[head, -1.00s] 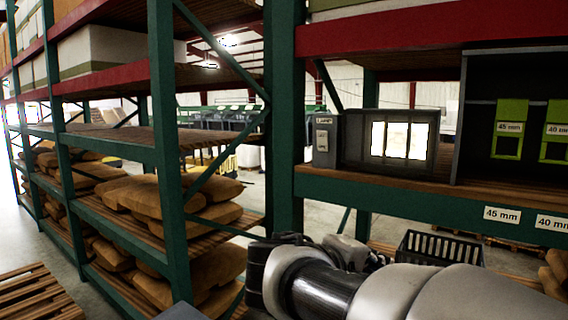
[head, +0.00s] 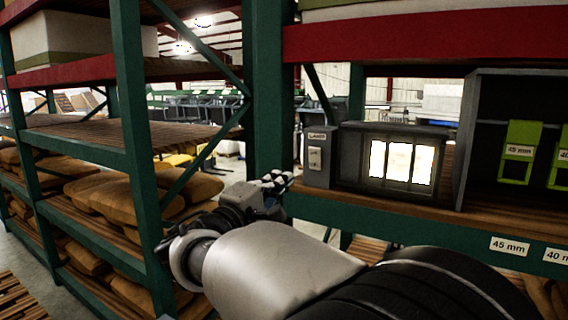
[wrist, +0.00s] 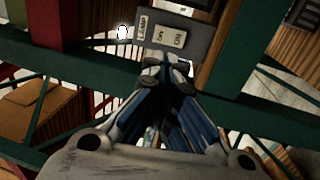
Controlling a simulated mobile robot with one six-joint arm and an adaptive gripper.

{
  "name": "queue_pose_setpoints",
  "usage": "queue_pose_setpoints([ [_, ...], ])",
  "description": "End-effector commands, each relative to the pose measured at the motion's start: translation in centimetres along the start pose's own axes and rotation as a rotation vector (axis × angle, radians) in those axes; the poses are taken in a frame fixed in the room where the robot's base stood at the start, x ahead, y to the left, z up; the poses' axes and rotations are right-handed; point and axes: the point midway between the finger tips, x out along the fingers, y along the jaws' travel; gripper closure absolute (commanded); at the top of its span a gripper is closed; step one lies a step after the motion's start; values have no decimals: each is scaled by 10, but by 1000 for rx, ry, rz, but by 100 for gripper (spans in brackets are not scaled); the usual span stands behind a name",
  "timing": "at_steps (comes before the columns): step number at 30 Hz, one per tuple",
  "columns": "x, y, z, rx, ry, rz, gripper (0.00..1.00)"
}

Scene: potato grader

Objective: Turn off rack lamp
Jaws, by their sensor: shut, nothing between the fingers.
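The rack lamp (head: 398,162) is a dark box with glowing white panels on the rack shelf; it is lit. Left of it stands a grey switch box (head: 317,173) labelled LAMP with a light rocker switch. In the wrist view the switch box (wrist: 192,40) is at the top, with the switch (wrist: 170,37) marked ON and OFF. My gripper (head: 276,180) is shut and empty, just left of and slightly below the switch box in the head view. In the wrist view my gripper (wrist: 168,76) points up towards the box, its fingertips just below it. I cannot tell if they touch.
The green shelf beam (head: 400,220) runs below the lamp, and a green upright (head: 268,90) stands left of the switch box. A dark cabinet with green 45 mm and 40 mm tags (head: 519,151) stands right. Sacks (head: 108,197) fill the left rack.

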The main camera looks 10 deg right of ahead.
Motion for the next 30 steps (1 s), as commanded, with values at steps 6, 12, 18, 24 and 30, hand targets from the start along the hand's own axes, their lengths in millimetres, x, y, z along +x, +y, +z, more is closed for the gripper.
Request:
queue_pose_setpoints([
  [6,34,2,2,-2,-6,0,100],
  [12,78,2,2,-2,-6,-1,100],
  [18,115,2,2,-1,-5,-1,100],
  [24,134,1,1,0,-3,0,100],
  [30,137,0,1,0,-1,-1,100],
])
